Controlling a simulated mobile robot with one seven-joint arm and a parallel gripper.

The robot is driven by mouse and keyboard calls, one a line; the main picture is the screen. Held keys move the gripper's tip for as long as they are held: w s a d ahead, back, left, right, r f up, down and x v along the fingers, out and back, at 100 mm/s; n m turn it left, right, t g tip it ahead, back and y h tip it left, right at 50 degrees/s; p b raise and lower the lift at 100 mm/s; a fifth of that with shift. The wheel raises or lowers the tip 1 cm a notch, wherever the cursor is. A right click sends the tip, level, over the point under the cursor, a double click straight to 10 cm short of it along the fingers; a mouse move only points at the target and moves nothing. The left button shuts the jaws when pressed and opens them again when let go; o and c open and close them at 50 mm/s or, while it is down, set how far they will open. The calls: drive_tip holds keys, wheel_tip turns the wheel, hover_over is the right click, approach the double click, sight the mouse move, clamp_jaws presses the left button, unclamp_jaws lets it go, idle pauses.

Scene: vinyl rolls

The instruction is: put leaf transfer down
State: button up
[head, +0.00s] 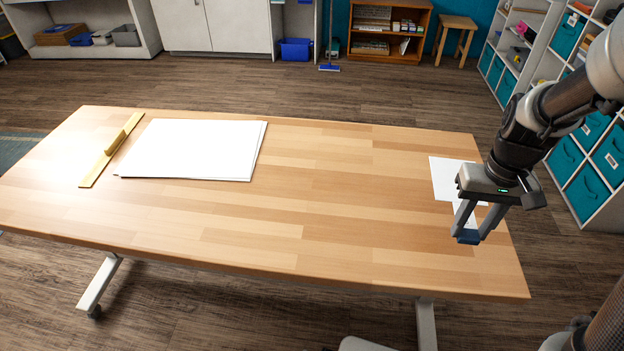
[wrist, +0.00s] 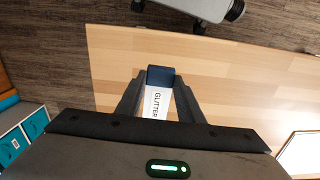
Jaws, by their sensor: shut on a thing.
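My gripper (head: 467,238) is over the right end of the wooden table, its fingers pointing down. It is shut on a small item with a dark blue end (wrist: 160,76) and a white label (wrist: 156,103) reading "GLITTER". I take this to be the leaf transfer; its blue end also shows low between the fingertips in the head view (head: 468,237). The fingers cover its sides. I cannot tell whether it touches the tabletop. A white sheet (head: 446,180) lies on the table just behind my gripper, partly hidden by it.
The table (head: 330,215) is bare across its middle. A stack of white sheets (head: 195,150) lies at the left, beside a yellow straightedge with a raised handle (head: 110,152). The table's right edge is close to my gripper. Shelves with teal bins (head: 587,190) stand beyond it.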

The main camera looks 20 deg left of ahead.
sight(449, 265)
drive_tip(key=shift+s+f, duration=0.2)
drive_tip(key=shift+f, duration=0.15)
wheel_tip(449, 265, down, 10)
drive_tip(key=b, duration=0.2)
drive_tip(key=shift+b, duration=0.35)
drive_tip(key=shift+f, duration=0.2)
drive_tip(key=o, duration=1)
